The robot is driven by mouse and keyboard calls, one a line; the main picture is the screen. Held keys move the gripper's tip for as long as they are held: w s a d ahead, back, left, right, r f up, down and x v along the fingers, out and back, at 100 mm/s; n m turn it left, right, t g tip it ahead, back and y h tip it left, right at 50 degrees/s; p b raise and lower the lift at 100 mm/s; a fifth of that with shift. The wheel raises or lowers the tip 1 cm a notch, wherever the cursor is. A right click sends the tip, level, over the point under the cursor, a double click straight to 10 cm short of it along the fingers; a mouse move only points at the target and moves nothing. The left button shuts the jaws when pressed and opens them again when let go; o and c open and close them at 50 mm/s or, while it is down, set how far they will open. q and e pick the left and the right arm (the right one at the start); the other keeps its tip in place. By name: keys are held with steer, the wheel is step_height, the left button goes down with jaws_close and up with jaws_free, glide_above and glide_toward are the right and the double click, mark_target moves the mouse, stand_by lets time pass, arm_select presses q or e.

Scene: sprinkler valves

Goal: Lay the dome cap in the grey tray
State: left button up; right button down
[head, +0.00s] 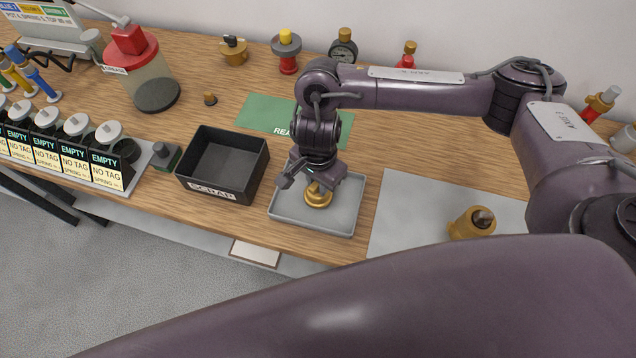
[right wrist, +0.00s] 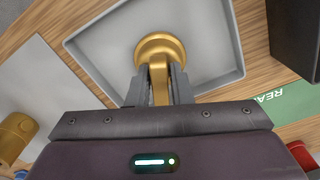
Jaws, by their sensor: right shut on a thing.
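The dome cap (head: 318,196) is a brass-coloured round piece at the grey tray. My right gripper (head: 312,183) points down over the tray and is shut on the cap. In the right wrist view the cap (right wrist: 160,47) sits between the two fingers (right wrist: 159,85), with its round end over the tray floor. The grey tray (head: 285,212) is shallow, with a low rim, and shows no other thing in it; it also shows in the right wrist view (right wrist: 100,45). I cannot tell whether the cap touches the tray floor. My left gripper is not in view.
A black SCRAP bin (head: 221,191) stands just left of the tray. A green mat (head: 265,113) lies behind it. On the right, a brass valve body (head: 472,224) stands on a pale sheet (head: 410,205). A red-lidded jar (head: 150,80) and several labelled canisters stand left.

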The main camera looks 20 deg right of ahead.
steer(key=shift+f, duration=0.55)
steer(key=shift+f, duration=0.2)
steer(key=c, duration=1.3)
jaws_free()
steer(key=shift+r, duration=0.1)
